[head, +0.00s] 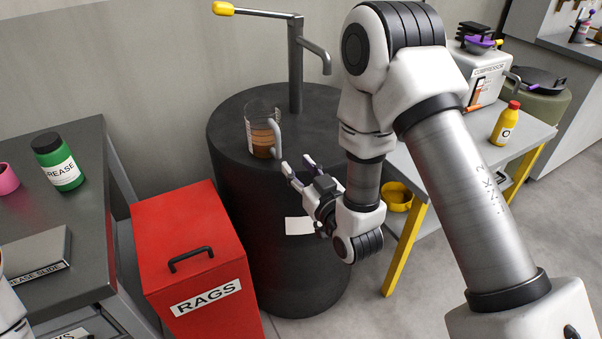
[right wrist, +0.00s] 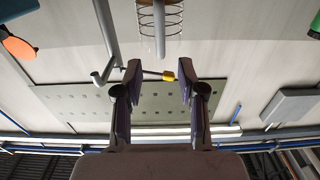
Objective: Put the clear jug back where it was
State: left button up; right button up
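The clear jug (head: 260,128) stands upright on the flat top of the black drum (head: 228,130), brown liquid in its lower part and its grey handle facing right. My right gripper (head: 297,165) is open and empty beside the drum, its fingers pointing toward the jug's handle side, apart from it. In the right wrist view, turned upside down, the jug (right wrist: 178,18) with its ring markings and handle shows at the top edge, beyond the open right gripper (right wrist: 160,84). My left gripper is out of view.
A pump (head: 296,65) with a spout and yellow-tipped lever rises behind the jug. A red rags bin (head: 195,245) stands in front of the drum. A workbench (head: 85,205) with a green grease jar (head: 57,160) is left. A yellow bottle (head: 507,125) stands on the right table.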

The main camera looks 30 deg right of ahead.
jog(key=s+f+g, duration=0.4)
jog(key=s+f, duration=0.1)
jog(key=f, duration=0.5)
jog(key=s+f+g, duration=0.4)
jog(key=s+f, duration=0.1)
jog(key=f, duration=0.5)
jog(key=s+f+g, duration=0.5)
jog(key=s+f, duration=0.1)
jog(key=s, duration=0.4)
jog(key=s+f+g, duration=0.5)
jog(key=s, duration=0.5)
jog(key=shift+s+f+m, duration=0.25)
jog(key=shift+f+m, duration=0.15)
jog(key=shift+s+h, duration=0.1)
jog(key=shift+h, duration=0.2)
